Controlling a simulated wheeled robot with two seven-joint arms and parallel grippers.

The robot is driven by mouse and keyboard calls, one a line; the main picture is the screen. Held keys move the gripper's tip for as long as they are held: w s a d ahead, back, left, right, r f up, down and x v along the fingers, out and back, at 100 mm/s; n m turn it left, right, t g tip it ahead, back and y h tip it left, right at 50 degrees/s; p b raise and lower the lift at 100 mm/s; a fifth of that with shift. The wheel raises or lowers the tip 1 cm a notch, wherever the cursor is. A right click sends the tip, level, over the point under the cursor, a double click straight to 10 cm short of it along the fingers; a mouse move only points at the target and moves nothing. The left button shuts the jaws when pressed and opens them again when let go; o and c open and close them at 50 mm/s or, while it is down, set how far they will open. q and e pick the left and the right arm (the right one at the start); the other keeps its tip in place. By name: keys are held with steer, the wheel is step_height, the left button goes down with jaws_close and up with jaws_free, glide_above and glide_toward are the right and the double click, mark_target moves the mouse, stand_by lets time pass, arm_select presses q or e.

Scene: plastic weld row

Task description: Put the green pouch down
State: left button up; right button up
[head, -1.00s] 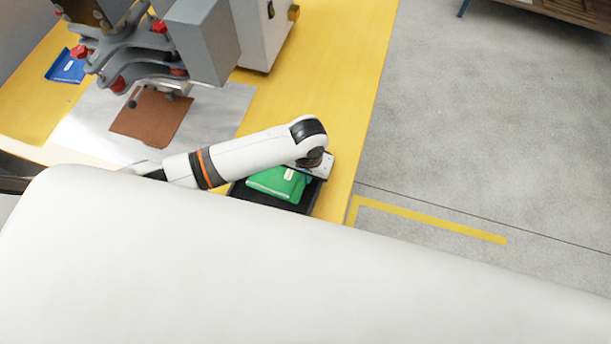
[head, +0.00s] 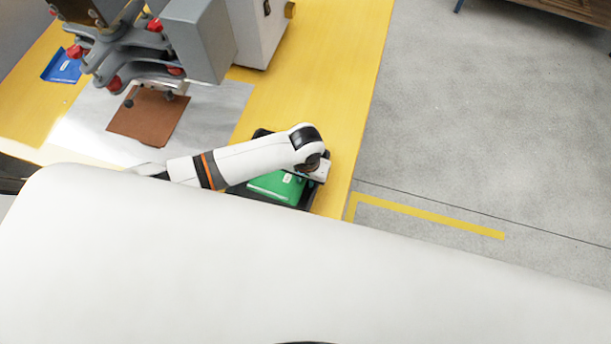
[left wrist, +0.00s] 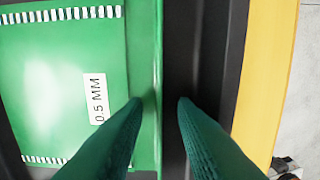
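The green pouch (head: 275,187) lies in a black tray (head: 309,197) on the yellow bench, partly hidden under my left forearm. In the left wrist view the pouch (left wrist: 60,75) shows its front with a "0.5 MM" label and white striped edges. My left gripper (left wrist: 160,100) is open at the pouch's right edge. One finger is over the pouch side and the other is over the dark tray floor, with a gap between the tips. Whether either finger touches the pouch cannot be told. My right gripper is not in view.
A grey press with red knobs (head: 115,83) stands at the upper left, above a metal plate (head: 213,117) with a brown sheet (head: 150,115). A blue pouch (head: 62,68) lies at far left. The yellow bench (head: 335,85) is clear behind the tray.

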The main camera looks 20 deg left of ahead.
arm_select(q)
steer(key=shift+r, duration=0.1)
step_height(320, 180, up, 12)
stand_by(0.5)
